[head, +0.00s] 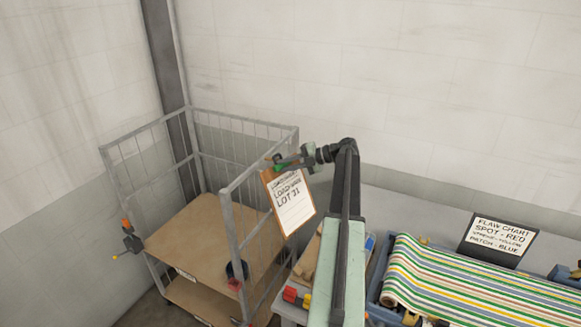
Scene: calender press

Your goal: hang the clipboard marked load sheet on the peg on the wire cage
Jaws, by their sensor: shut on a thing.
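The clipboard (291,205) is a brown board with a white sheet headed with lettering that includes "LOT 31". It hangs tilted at the near right side of the wire cage (228,225). My gripper (283,163) is shut on its top edge, beside the cage's upper right rail. I cannot tell whether the clipboard touches the cage. A peg is not clearly visible at the clipboard's top; my gripper covers that spot. An orange and dark fitting with a yellow tip (127,238) sticks out from the cage's left side.
Right of my arm, striped cloth (470,285) lies by a flaw chart sign (497,240). Red and yellow blocks (295,297) sit near the arm. Walls close off the back and left.

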